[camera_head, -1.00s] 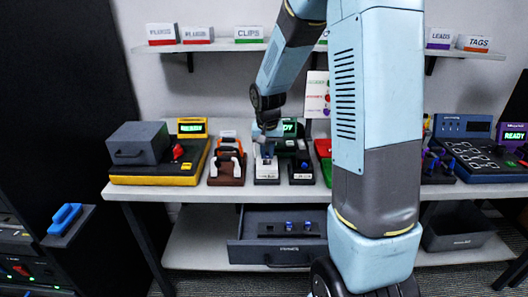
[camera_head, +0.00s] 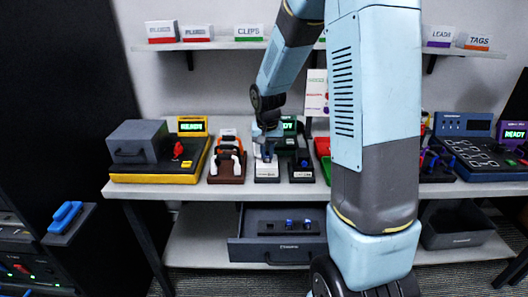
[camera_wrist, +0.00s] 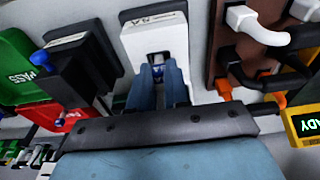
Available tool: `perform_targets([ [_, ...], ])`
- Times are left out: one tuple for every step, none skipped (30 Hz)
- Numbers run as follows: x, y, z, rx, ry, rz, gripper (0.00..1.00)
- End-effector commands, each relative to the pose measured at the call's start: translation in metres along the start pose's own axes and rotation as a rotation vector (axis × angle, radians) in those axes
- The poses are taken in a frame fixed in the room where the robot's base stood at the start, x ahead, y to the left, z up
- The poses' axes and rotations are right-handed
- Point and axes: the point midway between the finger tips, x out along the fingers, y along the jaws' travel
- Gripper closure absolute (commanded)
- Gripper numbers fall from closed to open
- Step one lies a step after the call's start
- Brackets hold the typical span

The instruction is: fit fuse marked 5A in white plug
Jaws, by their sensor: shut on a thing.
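The white plug (camera_head: 266,172) stands on the bench; it also shows in the wrist view (camera_wrist: 172,32), with a dark slot in its face and a printed label at its far end. My gripper (camera_head: 266,154) is over this plug and points down at it. In the wrist view, my gripper's two blue fingers (camera_wrist: 164,72) are close together at the plug's slot, shut on a small fuse (camera_wrist: 158,69) with white and blue showing between the tips. The fuse's marking cannot be read, and how deep it sits in the slot is hidden by the fingers.
A black plug (camera_wrist: 78,65) with a blue knob stands close beside the white plug. A brown stand (camera_head: 227,173) with white and orange hooked parts is on the other side. Below, an open drawer (camera_head: 270,256) holds a dark rack (camera_head: 270,229) with blue-ended pieces.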

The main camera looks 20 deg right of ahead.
Motion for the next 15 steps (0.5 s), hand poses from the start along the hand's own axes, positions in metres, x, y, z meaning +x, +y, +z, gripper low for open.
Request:
perform_targets([
  [0.0009, -0.0001, 0.0003, 0.0, -0.001, 0.0, 1.0],
  [0.0013, -0.0001, 0.0003, 0.0, -0.001, 0.0, 1.0],
  [0.0018, -0.0001, 0.0003, -0.001, -0.001, 0.0, 1.0],
  [0.002, -0.0001, 0.0003, -0.001, -0.001, 0.0, 1.0],
  [0.0021, -0.0001, 0.0003, -0.001, -0.001, 0.0, 1.0],
  [0.0021, 0.0, 0.0003, 0.0, 0.0, 0.0, 1.0],
  [0.0021, 0.0, 0.0003, 0.0, 0.0, 0.0, 1.0],
  [0.0021, 0.0001, 0.0002, 0.0, 0.0, 0.0, 1.0],
  [0.002, 0.0001, 0.0002, 0.0, 0.0, 0.0, 1.0],
  [0.002, 0.0002, 0.0002, 0.0, 0.0, 0.0, 1.0],
  [0.002, 0.0002, 0.0002, 0.0, 0.0, 0.0, 1.0],
  [0.002, 0.0002, 0.0002, 0.0, 0.0, 0.0, 1.0],
  [0.002, 0.0002, 0.0001, 0.0, 0.0, 0.0, 0.82],
  [0.002, 0.0003, 0.0001, 0.0, 0.0, 0.0, 0.8],
  [0.002, 0.0003, 0.0001, 0.0, 0.0, 0.0, 0.76],
])
